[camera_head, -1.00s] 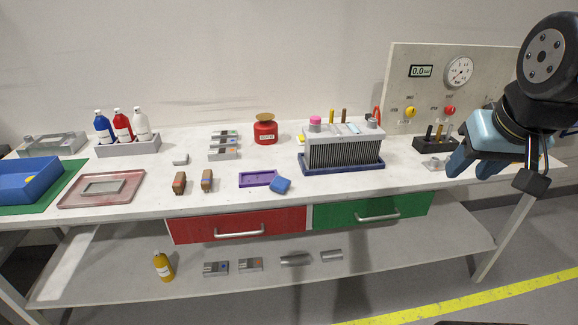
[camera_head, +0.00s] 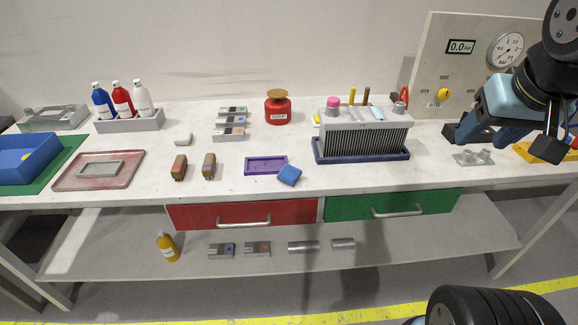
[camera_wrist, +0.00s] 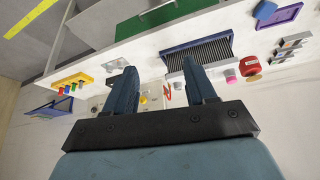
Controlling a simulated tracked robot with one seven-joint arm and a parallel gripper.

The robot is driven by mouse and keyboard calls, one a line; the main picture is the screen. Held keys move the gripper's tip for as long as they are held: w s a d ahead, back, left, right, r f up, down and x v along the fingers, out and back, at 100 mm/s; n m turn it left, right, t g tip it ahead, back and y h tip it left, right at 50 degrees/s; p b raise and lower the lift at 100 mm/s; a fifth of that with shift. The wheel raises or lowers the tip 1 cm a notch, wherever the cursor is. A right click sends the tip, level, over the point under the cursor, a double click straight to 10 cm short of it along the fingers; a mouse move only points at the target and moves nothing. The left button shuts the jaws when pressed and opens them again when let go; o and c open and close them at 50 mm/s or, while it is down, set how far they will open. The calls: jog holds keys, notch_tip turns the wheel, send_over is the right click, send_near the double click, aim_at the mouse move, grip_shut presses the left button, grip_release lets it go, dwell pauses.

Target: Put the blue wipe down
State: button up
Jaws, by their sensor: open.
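The blue wipe (camera_head: 289,176) lies on the white bench top, at the front right corner of a purple tray (camera_head: 266,165). It looks like a small blue block and seems to touch or overlap the tray's rim; I cannot tell which. In the wrist view the blue wipe (camera_wrist: 265,10) shows at the top right, beside the purple tray (camera_wrist: 281,17). My gripper (camera_head: 478,118) is at the right of the head view, above the bench and well away from the wipe. In the wrist view my gripper (camera_wrist: 162,80) has its two fingers wide apart with nothing between them.
A finned block (camera_head: 362,140) on a blue base stands between the wipe and my gripper. Behind are a red canister (camera_head: 278,110) and a gauge panel (camera_head: 430,70). Two brown brushes (camera_head: 209,166) stand left of the tray. Red (camera_head: 290,212) and green (camera_head: 345,207) drawers are below.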

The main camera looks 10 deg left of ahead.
jog(key=shift+o, duration=0.7)
jog(key=shift+w+a+f+n+g, duration=0.2)
jog(key=shift+w+f+n+g, duration=0.05)
jog(key=shift+f+n+g, duration=0.05)
jog(key=shift+o, duration=0.7)
jog(key=shift+w+d+f+n, duration=0.4)
jog(key=shift+f+n, duration=0.05)
jog(key=shift+n, duration=0.15)
jog(key=shift+o, duration=1.4)
jog(key=w+a+f+n+g+h, duration=0.1)
jog(key=n, duration=0.1)
jog(key=w+a+f+n+g+h, duration=0.1)
jog(key=w+f+n, duration=0.1)
jog(key=shift+w+a+f, duration=0.1)
jog(key=shift+a+f, duration=0.05)
jog(key=shift+a, duration=0.1)
jog(key=n+t+h, duration=0.2)
jog(key=n+t, duration=0.8)
jog(key=n, duration=1.5)
send_near(289, 174)
jog(key=x, duration=0.9)
jog(key=shift+w, duration=0.1)
